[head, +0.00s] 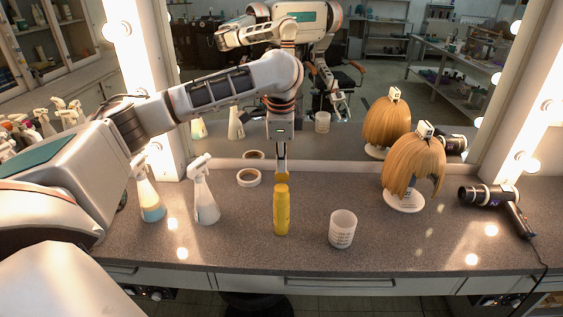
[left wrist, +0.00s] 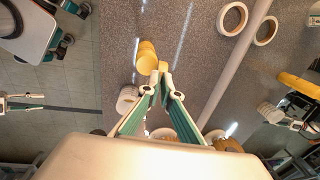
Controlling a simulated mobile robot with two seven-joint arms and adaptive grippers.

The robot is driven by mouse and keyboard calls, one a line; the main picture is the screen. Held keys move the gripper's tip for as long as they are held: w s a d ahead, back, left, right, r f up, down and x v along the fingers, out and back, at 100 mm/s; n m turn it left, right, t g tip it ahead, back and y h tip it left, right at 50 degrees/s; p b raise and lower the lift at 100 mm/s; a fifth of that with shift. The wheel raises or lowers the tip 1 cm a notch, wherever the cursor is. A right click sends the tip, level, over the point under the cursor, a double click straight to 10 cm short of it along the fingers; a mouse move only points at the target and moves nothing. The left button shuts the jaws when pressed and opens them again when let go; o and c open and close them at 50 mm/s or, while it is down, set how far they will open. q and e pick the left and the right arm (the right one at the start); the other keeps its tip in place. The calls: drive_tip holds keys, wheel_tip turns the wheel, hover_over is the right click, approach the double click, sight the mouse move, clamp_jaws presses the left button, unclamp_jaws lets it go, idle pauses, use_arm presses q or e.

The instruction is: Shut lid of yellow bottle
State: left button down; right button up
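The yellow bottle (head: 281,212) stands upright on the grey counter, near its middle. Its yellow lid (head: 282,176) shows at the top, raised behind the bottle's neck. In the left wrist view the bottle (left wrist: 147,57) is seen from above, with the small lid piece (left wrist: 163,67) beside its top. My left gripper (head: 281,168) points down just behind the lid. Its two fingers (left wrist: 162,78) converge at the lid and look shut; whether they pinch it is unclear. Part of what may be my right gripper (left wrist: 22,102) shows at the left edge of the left wrist view.
A white cup (head: 342,230) stands right of the bottle. Two spray bottles (head: 205,196) stand to the left, a tape roll (head: 248,178) behind. A wig on a stand (head: 412,168) and a hair dryer (head: 497,200) are at right. The mirror (head: 340,150) rises close behind my gripper.

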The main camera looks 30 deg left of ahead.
use_arm(q)
drive_tip(key=shift+s+d+f+t+y, duration=0.1)
drive_tip(key=shift+s+d+t+y, duration=0.15)
drive_tip(key=shift+s+t+y, duration=0.25)
drive_tip(key=shift+s+d+f+t+y, duration=0.1)
drive_tip(key=shift+s+d+t+y, duration=0.2)
drive_tip(key=shift+t, duration=0.4)
drive_tip(key=shift+s+d+f+t+y, duration=0.2)
drive_tip(key=shift+s+t+y, duration=0.15)
drive_tip(key=shift+t, duration=0.2)
drive_tip(key=shift+s+d+f+t+y, duration=0.25)
drive_tip(key=shift+s+t, duration=0.15)
drive_tip(key=shift+t, duration=0.15)
wheel_tip(320, 180, down, 6)
drive_tip(key=s+d+t+y+b, duration=0.1)
drive_tip(key=s+t+y+b, duration=0.1)
drive_tip(key=t+y+b, duration=0.3)
drive_tip(key=t+b, duration=0.2)
drive_tip(key=t, duration=0.2)
drive_tip(key=shift+s+d+r+y, duration=0.25)
drive_tip(key=shift+s+y, duration=0.15)
drive_tip(key=c, duration=2.3)
unclamp_jaws()
use_arm(e)
drive_tip(key=shift+y, duration=0.4)
drive_tip(key=f, duration=0.1)
drive_tip(key=a+f, duration=0.1)
drive_tip(key=w+a+f, duration=0.1)
drive_tip(key=f, duration=0.1)
drive_tip(key=shift+a, duration=0.2)
